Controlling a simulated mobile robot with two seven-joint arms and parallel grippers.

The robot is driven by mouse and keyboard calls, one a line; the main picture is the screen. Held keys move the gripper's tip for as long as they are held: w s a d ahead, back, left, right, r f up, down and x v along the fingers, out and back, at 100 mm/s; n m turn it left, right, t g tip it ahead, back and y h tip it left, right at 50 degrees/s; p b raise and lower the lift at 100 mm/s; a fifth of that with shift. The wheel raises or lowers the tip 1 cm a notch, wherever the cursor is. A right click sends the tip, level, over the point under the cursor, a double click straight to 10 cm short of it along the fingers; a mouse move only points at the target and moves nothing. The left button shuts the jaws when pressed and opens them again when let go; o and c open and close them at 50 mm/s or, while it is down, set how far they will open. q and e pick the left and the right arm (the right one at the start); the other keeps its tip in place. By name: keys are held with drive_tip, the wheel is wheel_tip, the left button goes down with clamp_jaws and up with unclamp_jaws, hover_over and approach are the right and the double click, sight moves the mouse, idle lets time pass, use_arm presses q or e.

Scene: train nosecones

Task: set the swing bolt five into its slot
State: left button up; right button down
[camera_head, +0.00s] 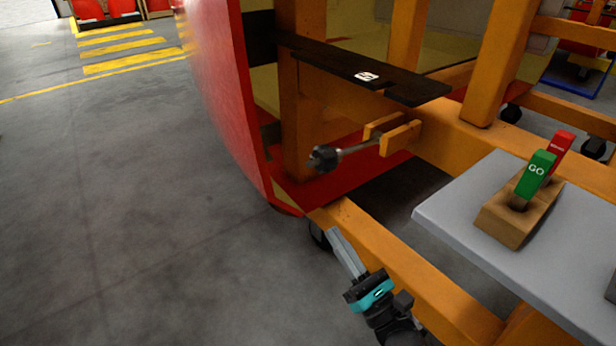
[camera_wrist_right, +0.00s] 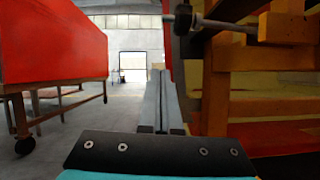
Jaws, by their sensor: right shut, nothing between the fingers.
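The swing bolt (camera_head: 345,153) has a dark knob at its left end and a grey shaft. Its shaft runs to an orange forked bracket (camera_head: 401,137) on the frame, and it sticks out toward the red nosecone (camera_head: 218,90). Above it a black plate (camera_head: 372,73) carries a white label with a 5; I cannot make out the slot. My right gripper (camera_head: 334,236) is shut and empty, below the bolt and apart from it. In the right wrist view the fingers (camera_wrist_right: 159,95) lie together, with the bolt's knob (camera_wrist_right: 184,18) above and to the right. My left gripper is not in view.
An orange frame beam (camera_head: 400,265) runs just beside my right gripper. A grey shelf (camera_head: 450,215) at the right holds a wooden block with a green GO lever (camera_head: 535,174) and a red lever (camera_head: 562,143). The floor at the left is clear.

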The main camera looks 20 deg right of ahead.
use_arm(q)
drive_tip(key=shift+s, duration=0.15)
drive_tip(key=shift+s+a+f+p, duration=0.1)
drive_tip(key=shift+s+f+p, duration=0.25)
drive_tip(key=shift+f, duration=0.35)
use_arm(e)
drive_tip(key=w+a+r, duration=0.2)
drive_tip(key=w+r, duration=0.6)
drive_tip(key=shift+r, duration=0.1)
drive_tip(key=shift+r, duration=0.15)
